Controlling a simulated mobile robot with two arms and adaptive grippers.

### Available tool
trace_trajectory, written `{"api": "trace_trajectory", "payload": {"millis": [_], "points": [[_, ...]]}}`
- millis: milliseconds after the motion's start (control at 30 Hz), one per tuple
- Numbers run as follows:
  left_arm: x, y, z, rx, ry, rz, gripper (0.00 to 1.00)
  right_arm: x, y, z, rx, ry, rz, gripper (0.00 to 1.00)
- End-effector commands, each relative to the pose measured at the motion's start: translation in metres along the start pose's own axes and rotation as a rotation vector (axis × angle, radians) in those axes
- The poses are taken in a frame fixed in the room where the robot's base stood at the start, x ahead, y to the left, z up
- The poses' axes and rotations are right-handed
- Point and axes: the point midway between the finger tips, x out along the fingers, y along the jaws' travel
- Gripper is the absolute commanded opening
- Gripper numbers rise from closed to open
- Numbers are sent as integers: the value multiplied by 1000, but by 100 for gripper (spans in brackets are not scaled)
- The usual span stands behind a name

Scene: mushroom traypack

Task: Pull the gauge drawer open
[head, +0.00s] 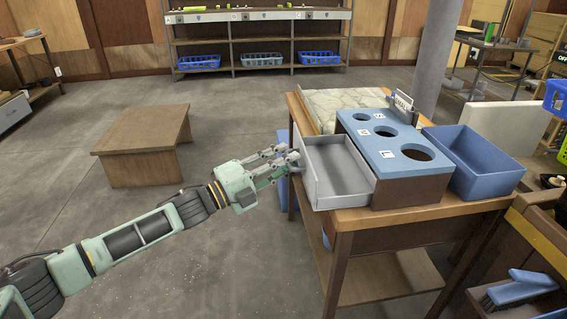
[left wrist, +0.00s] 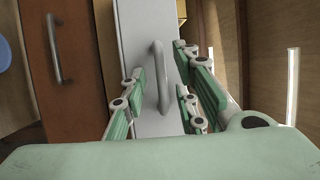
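The gauge box has a blue top with three round holes (head: 395,134) and stands on a wooden table. Its grey drawer (head: 338,168) is pulled out to the left and looks empty inside. My left gripper (head: 284,158) is at the drawer's front. In the left wrist view the pale drawer front (left wrist: 135,40) has a grey bar handle (left wrist: 158,75). The fingers of my left gripper (left wrist: 161,100) are spread on either side of the handle, with gaps between them and it. My right gripper is in neither view.
A blue bin (head: 473,162) stands right of the gauge box. A pale patterned slab (head: 335,103) lies behind it. A low wooden table (head: 142,140) stands on the floor at left. In the wrist view a brown panel (left wrist: 75,100) has another handle (left wrist: 54,48).

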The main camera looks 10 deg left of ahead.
Motion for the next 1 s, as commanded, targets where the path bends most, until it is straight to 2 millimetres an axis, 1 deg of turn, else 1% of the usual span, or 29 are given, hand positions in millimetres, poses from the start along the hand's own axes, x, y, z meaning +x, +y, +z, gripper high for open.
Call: {"api": "trace_trajectory", "payload": {"millis": [167, 267, 367, 600, 700, 833, 1000], "points": [[-2, 0, 0, 1, 0, -1, 28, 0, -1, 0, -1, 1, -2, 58], [-12, 0, 1, 0, -2, 0, 28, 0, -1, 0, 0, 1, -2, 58], [-30, 1, 1, 1, -3, 2, 28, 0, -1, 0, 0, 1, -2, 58], [-82, 2, 0, -1, -2, 3, 28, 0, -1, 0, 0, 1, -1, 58], [-100, 1, 0, -1, -1, 3, 28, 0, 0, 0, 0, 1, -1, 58], [-114, 1, 0, -1, -1, 2, 28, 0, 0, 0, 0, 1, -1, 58], [-120, 0, 0, 0, 1, 0, 28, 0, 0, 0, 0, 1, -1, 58]]}}
